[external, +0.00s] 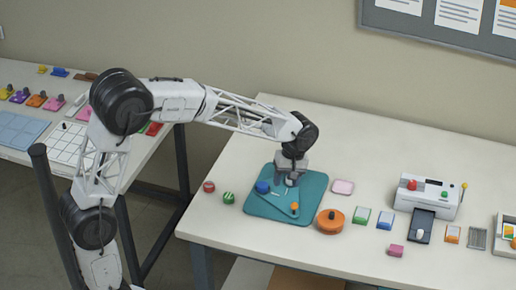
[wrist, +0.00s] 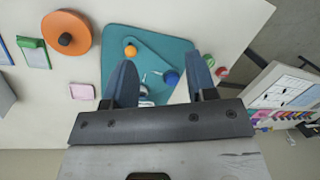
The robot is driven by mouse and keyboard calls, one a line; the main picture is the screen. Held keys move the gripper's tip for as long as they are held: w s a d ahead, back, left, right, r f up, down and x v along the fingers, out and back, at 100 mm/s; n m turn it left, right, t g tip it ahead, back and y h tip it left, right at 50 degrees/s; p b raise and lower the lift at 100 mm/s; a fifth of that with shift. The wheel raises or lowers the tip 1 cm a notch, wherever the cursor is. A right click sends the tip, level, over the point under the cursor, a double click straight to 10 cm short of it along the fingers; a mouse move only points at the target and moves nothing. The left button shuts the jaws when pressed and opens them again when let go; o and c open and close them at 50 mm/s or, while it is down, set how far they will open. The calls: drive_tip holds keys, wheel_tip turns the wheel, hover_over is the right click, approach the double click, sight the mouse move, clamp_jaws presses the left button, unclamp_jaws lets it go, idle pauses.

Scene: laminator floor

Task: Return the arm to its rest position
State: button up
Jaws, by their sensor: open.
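My gripper (external: 291,180) is over the back right part of a teal board (external: 265,210) on the table, pointing down. In the wrist view its two dark fingers are spread apart with my gripper (wrist: 163,68) open, and nothing is clearly held between them. A blue ball-shaped knob (external: 262,187) and an orange one (external: 294,206) are on the board; the blue knob (wrist: 171,77) shows near the right finger and the orange knob (wrist: 130,51) near the left. A small pale metallic part (wrist: 147,84) lies between the fingers, partly hidden.
An orange disc (external: 330,221) and a pink block (external: 343,187) lie right of the board; red (external: 209,187) and green (external: 229,198) round pieces lie left. A white machine (external: 429,196) stands farther right. A second table (external: 22,157) with several small items is at left.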

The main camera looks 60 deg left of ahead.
drive_tip(key=s+d+r+m+t, duration=0.1)
drive_tip(key=s+d+r+m, duration=0.25)
drive_tip(key=s, duration=0.55)
drive_tip(key=s+d+r+m+t, duration=0.2)
drive_tip(key=s+d+r+m, duration=0.15)
drive_tip(key=s, duration=0.55)
drive_tip(key=s+d+f+m+t, duration=0.1)
drive_tip(key=s+m, duration=0.7)
drive_tip(key=s, duration=0.9)
drive_tip(key=shift+s+d+t, duration=0.35)
drive_tip(key=shift+d+t, duration=0.15)
drive_tip(key=shift+d, duration=0.45)
